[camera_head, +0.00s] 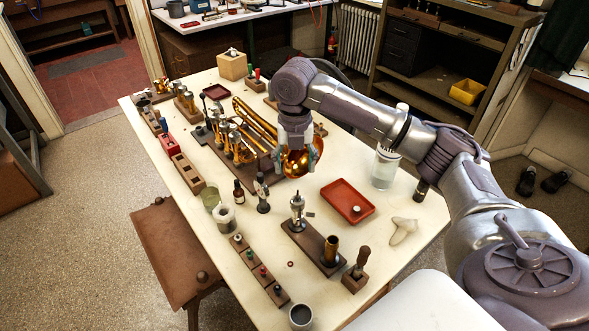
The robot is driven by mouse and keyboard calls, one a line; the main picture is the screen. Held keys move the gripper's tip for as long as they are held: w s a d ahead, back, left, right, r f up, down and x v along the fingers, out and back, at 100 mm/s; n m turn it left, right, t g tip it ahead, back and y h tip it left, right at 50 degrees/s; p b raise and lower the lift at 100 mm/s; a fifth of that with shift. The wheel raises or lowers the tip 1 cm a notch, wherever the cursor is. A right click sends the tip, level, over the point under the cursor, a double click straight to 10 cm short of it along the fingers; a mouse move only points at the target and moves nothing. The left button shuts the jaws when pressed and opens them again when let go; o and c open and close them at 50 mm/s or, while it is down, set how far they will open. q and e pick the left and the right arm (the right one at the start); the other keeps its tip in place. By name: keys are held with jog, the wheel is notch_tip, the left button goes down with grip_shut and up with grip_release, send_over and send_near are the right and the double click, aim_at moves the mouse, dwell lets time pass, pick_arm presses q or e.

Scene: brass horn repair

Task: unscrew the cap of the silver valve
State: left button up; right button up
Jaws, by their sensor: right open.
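A silver valve (297,210) stands upright on a dark wooden board (308,240), near the middle of the table. A small part sticks out at its side; whether a cap sits on its top is too small to tell. My right gripper (298,160) points down in front of the brass horn's bell (299,165), behind the silver valve and apart from it. It is open; its fingers partly hide the bell. A red tray (345,202) to the right of the valve holds a small silver piece (357,210). My left gripper is not in view.
A dark bottle (238,192), a dark upright tool (262,194) and a white roll (225,218) stand to the left. A glass jar (385,168) and a pale cloth (404,230) are to the right.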

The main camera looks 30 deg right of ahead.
send_over(298, 202)
notch_tip(298, 202, down, 6)
jog(key=shift+s+d+r+p, duration=0.1)
jog(key=shift+r+p, duration=0.1)
jog(key=shift+p, duration=0.25)
notch_tip(298, 202, down, 7)
jog(key=shift+p, duration=0.4)
jog(key=shift+f, duration=0.6)
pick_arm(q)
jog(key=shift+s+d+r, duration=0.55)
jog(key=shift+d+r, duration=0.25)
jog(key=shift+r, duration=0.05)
